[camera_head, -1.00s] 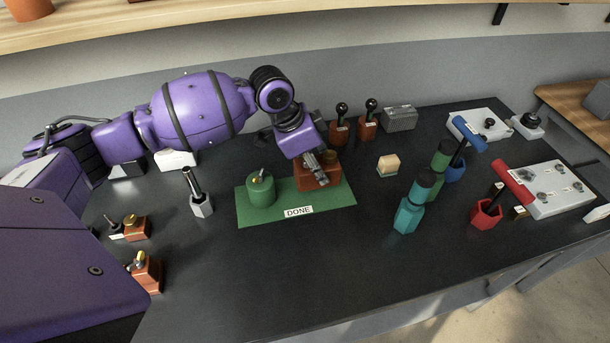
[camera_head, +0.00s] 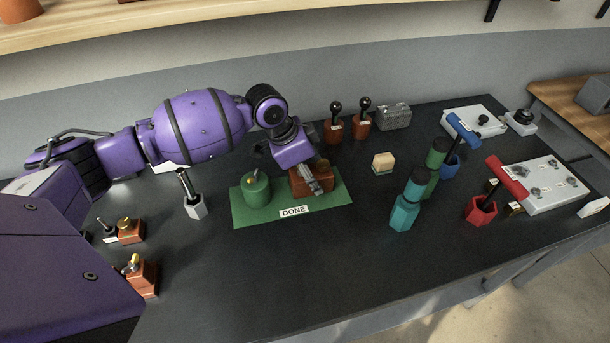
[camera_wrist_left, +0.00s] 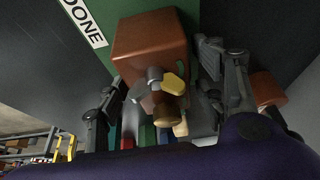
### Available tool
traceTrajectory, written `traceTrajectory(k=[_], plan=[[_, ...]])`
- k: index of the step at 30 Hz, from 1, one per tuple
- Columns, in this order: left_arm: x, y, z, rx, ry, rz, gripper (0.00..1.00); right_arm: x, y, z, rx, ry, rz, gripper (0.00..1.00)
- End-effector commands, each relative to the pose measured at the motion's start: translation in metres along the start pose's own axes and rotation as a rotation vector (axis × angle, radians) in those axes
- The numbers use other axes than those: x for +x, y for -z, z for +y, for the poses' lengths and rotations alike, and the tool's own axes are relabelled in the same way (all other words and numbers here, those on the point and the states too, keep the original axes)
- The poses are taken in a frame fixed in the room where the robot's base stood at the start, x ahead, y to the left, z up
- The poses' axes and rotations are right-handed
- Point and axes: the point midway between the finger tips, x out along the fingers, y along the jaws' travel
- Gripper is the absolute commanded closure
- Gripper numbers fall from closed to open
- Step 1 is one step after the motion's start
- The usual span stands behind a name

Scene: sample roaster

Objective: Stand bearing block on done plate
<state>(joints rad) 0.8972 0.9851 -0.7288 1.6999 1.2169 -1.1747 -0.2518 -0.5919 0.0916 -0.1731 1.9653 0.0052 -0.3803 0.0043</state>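The bearing block (camera_head: 325,182), a copper-brown block with a brass knob and a small yellow lever, stands on the green done plate (camera_head: 262,217), at its right part. In the left wrist view the block (camera_wrist_left: 150,42) sits between the fingers of my left gripper (camera_wrist_left: 165,85). The fingers are spread, with a gap showing at the block's right side; contact on its left side is unclear. In the head view my left gripper (camera_head: 309,180) is low over the block and hides part of it. My right gripper is not in view.
A green cylinder (camera_head: 256,189) stands on the plate's left part. A grey hexagonal holder (camera_head: 194,207) is left of the plate. A pale block (camera_head: 383,163) and a teal holder (camera_head: 404,214) stand to the right. The dark table front is clear.

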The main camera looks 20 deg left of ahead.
Motion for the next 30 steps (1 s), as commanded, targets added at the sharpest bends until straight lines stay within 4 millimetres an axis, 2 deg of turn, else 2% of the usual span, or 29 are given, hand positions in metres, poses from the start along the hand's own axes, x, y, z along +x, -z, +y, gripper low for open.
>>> traceTrajectory(k=[11,14,24,30], plan=[[-0.006,0.002,-0.001,0.0,0.002,0.001,0.35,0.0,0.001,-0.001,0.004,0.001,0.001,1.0],[-0.021,0.002,-0.001,0.001,0.004,0.0,0.35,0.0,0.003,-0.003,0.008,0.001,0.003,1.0],[-0.092,0.002,-0.001,0.001,0.004,0.001,0.35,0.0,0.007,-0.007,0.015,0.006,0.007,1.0],[-0.117,0.001,0.0,-0.001,0.0,0.0,0.35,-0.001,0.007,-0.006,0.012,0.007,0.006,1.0]])
